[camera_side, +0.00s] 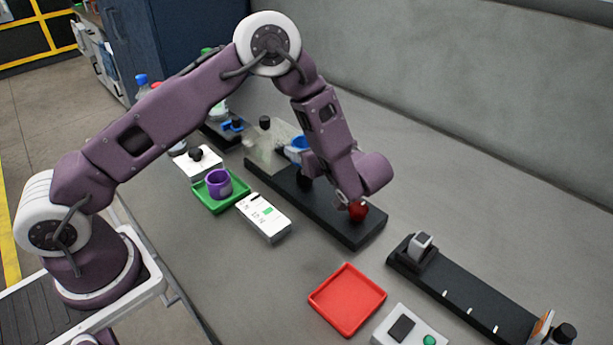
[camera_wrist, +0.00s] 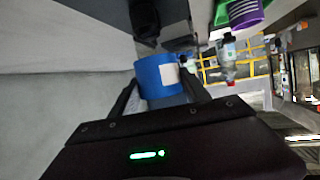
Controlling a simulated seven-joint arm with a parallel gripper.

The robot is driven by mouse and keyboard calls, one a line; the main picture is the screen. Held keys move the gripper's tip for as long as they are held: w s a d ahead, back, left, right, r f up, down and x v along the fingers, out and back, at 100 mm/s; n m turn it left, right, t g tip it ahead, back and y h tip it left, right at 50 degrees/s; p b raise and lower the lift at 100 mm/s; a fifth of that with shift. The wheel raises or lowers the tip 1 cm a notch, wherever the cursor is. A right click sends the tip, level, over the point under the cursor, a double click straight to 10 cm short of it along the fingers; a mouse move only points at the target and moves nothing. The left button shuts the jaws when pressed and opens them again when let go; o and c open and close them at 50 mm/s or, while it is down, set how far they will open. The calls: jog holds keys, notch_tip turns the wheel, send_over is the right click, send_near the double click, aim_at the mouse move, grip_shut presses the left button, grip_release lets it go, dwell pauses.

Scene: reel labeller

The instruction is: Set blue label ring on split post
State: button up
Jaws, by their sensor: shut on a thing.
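The blue label ring (camera_wrist: 158,77) with a white label patch sits between the two fingers of my gripper (camera_wrist: 163,82) in the wrist view, and the gripper is shut on it. In the side view the blue ring (camera_side: 298,143) shows beside my forearm, above the long black base (camera_side: 335,222); my fingers are hidden there. A dark upright part (camera_side: 305,180), likely the split post, stands on that base below the ring, partly hidden by my arm. The ring appears apart from it. A dark shape (camera_wrist: 145,20) also shows near the ring in the wrist view.
A red knob (camera_side: 357,211) is at the base's near end and a clear block (camera_side: 268,148) at its far end. A green tray (camera_side: 207,200) holds a purple ring (camera_side: 217,183). An empty red tray (camera_side: 347,299) and a second black rail (camera_side: 465,300) lie at right.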

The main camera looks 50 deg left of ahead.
notch_tip(320, 180, down, 6)
jog(key=shift+f, duration=0.15)
jog(key=shift+f, duration=0.1)
jog(key=o, duration=1.3)
